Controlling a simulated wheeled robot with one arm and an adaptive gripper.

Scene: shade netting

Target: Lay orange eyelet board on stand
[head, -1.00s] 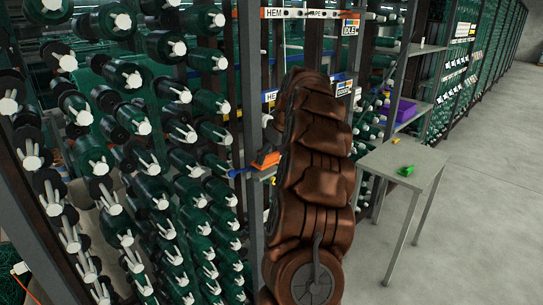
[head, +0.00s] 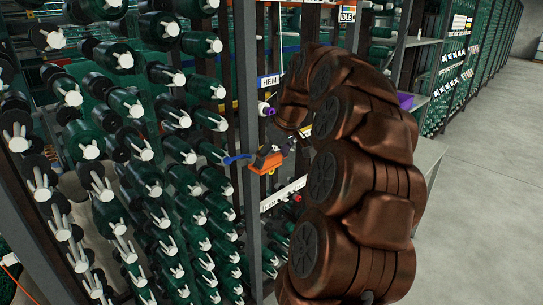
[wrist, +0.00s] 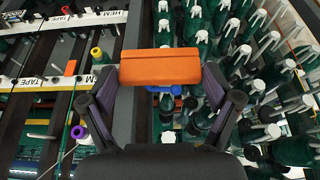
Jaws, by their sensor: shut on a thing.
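The orange eyelet board (wrist: 160,67) is a flat-fronted block between the two dark fingers of my gripper (wrist: 160,88) in the wrist view. The fingers are shut on its ends. A blue part shows just below the board. In the head view the orange board (head: 265,182) hangs in front of a grey post, left of my brown arm, with my gripper (head: 268,160) partly hidden around it. Its eyelets cannot be made out. I cannot identify the stand with certainty in either view.
Dense racks of green netting rolls (head: 150,190) with white pegs fill the left. A grey post (head: 247,120) stands close to the board. White HEM rails (head: 270,80) lie behind. A grey table (head: 428,160) is mostly hidden by my arm. Concrete floor (head: 490,180) is open at right.

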